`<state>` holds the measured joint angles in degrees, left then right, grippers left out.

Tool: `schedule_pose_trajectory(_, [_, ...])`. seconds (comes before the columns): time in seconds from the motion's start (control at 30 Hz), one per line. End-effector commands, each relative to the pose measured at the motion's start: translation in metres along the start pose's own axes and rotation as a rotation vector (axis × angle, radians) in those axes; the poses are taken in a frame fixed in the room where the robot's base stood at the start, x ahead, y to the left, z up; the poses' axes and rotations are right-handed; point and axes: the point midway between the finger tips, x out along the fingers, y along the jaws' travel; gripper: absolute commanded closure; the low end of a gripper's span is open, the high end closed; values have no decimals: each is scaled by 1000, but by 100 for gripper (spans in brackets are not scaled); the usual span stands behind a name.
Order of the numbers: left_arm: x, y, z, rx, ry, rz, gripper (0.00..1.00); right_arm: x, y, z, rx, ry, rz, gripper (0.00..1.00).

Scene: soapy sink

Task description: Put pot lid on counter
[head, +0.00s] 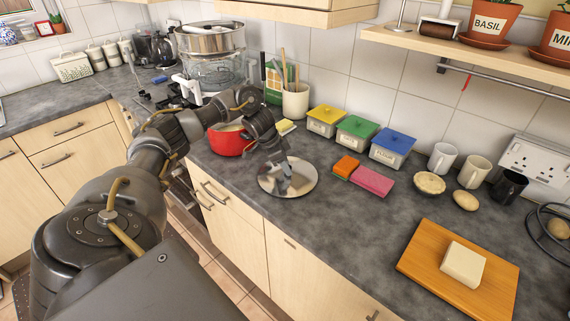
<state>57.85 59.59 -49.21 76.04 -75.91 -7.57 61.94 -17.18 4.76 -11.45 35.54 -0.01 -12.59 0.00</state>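The pot lid (303,184), a round shiny metal disc, is at the middle of the counter (335,215), near its front edge. It looks roughly level; I cannot tell whether it rests on the surface or is just above it. My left gripper (284,174) points down at the lid's middle, where its fingertips meet the lid. Its fingers are small and blend with the reflection, so I cannot tell whether they are shut on a knob. The red pot (229,142) stands behind my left arm, partly hidden by it. My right gripper is not in view.
Orange and pink sponges (372,181) lie right of the lid. Yellow, green and blue-lidded boxes (356,135) stand along the wall. Mugs (473,172) and a cutting board (420,257) with a pale block (463,264) are further right. The counter between lid and board is clear.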

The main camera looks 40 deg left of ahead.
Motion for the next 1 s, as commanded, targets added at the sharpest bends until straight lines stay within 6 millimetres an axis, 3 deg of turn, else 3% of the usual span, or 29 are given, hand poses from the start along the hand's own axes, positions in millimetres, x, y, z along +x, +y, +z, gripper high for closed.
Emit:
schedule_pose_trajectory(0.1, [0, 0, 0, 0, 0, 0, 55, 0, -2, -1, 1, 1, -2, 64])
schedule_pose_trajectory(0.47, [-8, 0, -2, 2, 1, -2, 55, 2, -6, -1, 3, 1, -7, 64])
schedule_pose_trajectory(0.7, [-52, -1, -1, 2, 4, -4, 55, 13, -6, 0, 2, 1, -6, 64])
schedule_pose_trajectory(0.8, [-79, -1, -3, 2, 2, -6, 55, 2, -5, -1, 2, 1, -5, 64])
schedule_pose_trajectory(1.0, [-111, -1, -3, 1, 1, -4, 55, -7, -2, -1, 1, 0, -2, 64])
